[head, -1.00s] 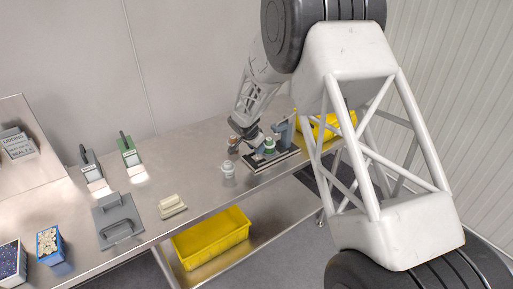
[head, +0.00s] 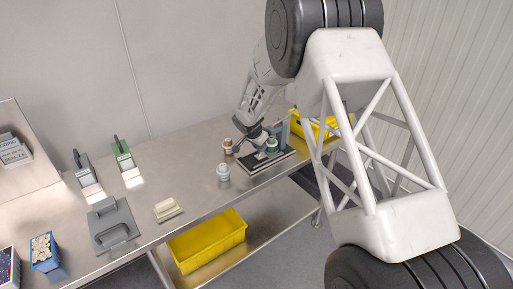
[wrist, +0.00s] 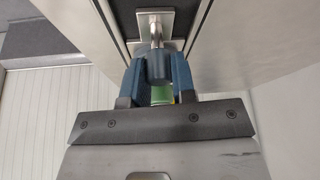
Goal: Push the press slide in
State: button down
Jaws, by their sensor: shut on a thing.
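The press (head: 286,131) is a grey-blue upright on a dark base plate (head: 268,167) near the right end of the steel bench. A jar with a green top (head: 271,146) sits at the press, close to the upright. My gripper (head: 258,145) is low at the press, just left of the green top. In the wrist view, its blue fingers (wrist: 157,78) are shut around a dark grey knob (wrist: 157,65) on a metal rod (wrist: 156,35). I take this knob to be the slide's handle. Some green shows between the fingers. The slide's body is mostly hidden.
A white jar (head: 223,172) and a brown-topped jar (head: 228,147) stand left of the press. A yellow bin (head: 308,128) is behind it at right. Another yellow bin (head: 208,242) sits below. Cream blocks (head: 168,210) and a grey handled plate (head: 115,226) lie left.

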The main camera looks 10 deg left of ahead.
jog(key=shift+w+d, duration=0.1)
jog(key=shift+w, duration=0.05)
jog(key=c, duration=0.9)
grip_release()
jog(key=shift+r, duration=0.1)
jog(key=shift+v, duration=3.8)
